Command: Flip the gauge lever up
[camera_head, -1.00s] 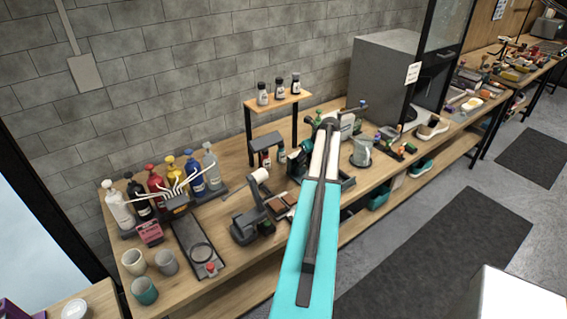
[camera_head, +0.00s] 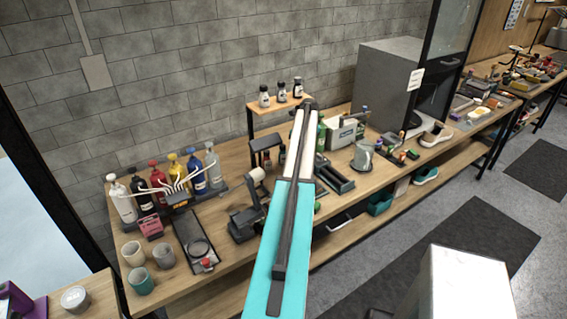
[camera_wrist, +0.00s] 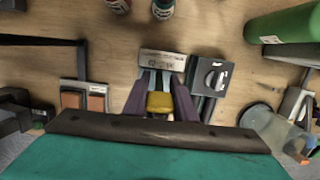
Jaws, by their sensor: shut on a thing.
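In the wrist view, a silver plate (camera_wrist: 163,62) with small dark lettering sits upper centre, with a dark box bearing a round dial (camera_wrist: 214,77) to its right. My gripper (camera_wrist: 160,88) reaches up to the plate's lower edge. Its purple-grey fingers are shut around a yellow piece (camera_wrist: 159,103), which looks like the lever. The fingers hide much of it, so its tilt cannot be told. In the head view my own arm covers the middle of the bench, and neither gripper nor lever can be made out.
A green bottle (camera_wrist: 284,27) lies right of the dial box in the wrist view, with a clear cup (camera_wrist: 268,126) below it. Two brown blocks (camera_wrist: 84,97) are at left. The head view shows several pump bottles (camera_head: 195,176) on the bench and a small shelf (camera_head: 277,101) behind my arm.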

